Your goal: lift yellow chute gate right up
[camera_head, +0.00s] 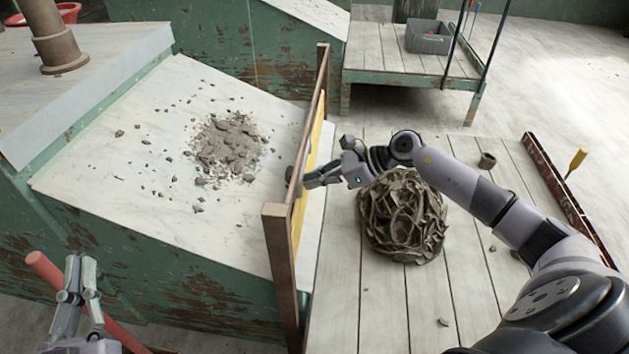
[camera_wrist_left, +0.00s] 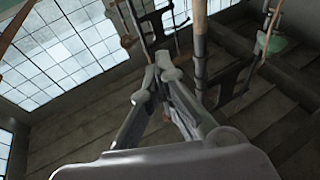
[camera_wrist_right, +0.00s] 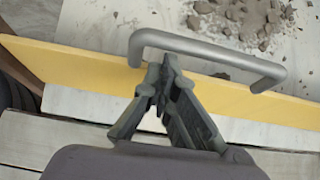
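The yellow chute gate (camera_head: 312,150) stands between two brown posts at the right edge of the pale chute. In the right wrist view the gate (camera_wrist_right: 75,75) is a yellow board with a grey bar handle (camera_wrist_right: 215,52). My right gripper (camera_head: 307,181) is at the gate's right face. In its wrist view the fingertips (camera_wrist_right: 162,62) are together near the handle's left end, just below the bar; I cannot tell whether they touch it. My left gripper (camera_head: 80,260) is low at the left, away from the gate, its fingertips (camera_wrist_left: 160,68) together and empty.
Clay trimmings (camera_head: 227,150) lie on the chute (camera_head: 110,195), left of the gate. A dark tangled clay mass (camera_head: 403,216) sits on the planks under my right forearm. A red bar (camera_head: 48,275) is beside my left gripper. A grey bin (camera_head: 428,37) stands behind.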

